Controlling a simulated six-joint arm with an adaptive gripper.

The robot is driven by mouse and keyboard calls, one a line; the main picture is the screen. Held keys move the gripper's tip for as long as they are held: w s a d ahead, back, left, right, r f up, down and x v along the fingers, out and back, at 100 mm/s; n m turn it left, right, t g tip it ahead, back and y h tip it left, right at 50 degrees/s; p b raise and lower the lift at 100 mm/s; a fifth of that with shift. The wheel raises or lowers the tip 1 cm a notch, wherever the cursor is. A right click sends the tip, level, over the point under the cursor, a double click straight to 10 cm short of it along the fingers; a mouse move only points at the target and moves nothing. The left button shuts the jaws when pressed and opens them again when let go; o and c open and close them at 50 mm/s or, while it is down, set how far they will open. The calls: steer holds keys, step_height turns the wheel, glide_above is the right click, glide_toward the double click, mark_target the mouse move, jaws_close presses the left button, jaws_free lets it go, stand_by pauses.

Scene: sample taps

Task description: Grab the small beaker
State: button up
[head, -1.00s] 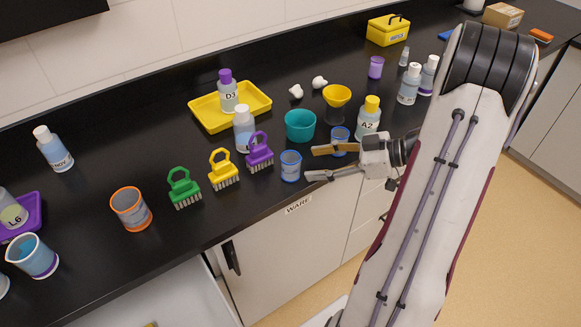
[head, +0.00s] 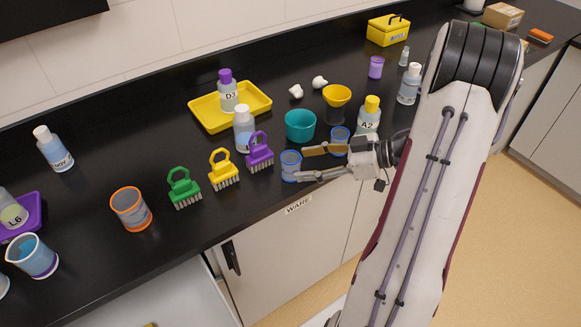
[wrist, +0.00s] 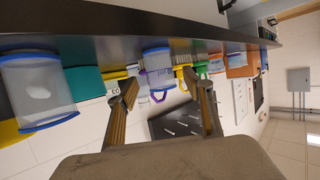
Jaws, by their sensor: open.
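A small clear beaker with a blue rim (head: 290,168) stands upright near the counter's front edge, left of my gripper (head: 304,164). My gripper is open, with its two fingers pointing left and their tips close to the beaker. In the wrist view, which is upside down, this beaker (wrist: 157,66) shows between and beyond the fingers of my gripper (wrist: 160,84). I cannot tell whether the fingertips touch it. A second blue-rimmed beaker (head: 340,134) stands just behind the far finger and is partly hidden; it shows large at left in the wrist view (wrist: 38,90).
A purple brush (head: 259,155) stands just left of the beaker, with yellow (head: 223,172) and green (head: 184,189) brushes beyond. A teal bowl (head: 300,127) stands behind. Bottle A2 (head: 368,118) is close behind my gripper. The counter's front edge is near.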

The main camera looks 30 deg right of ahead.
mark_target(290, 165)
steer(key=shift+w+a, duration=0.1)
steer(key=shift+x, duration=2.45)
steer(key=c, duration=0.9)
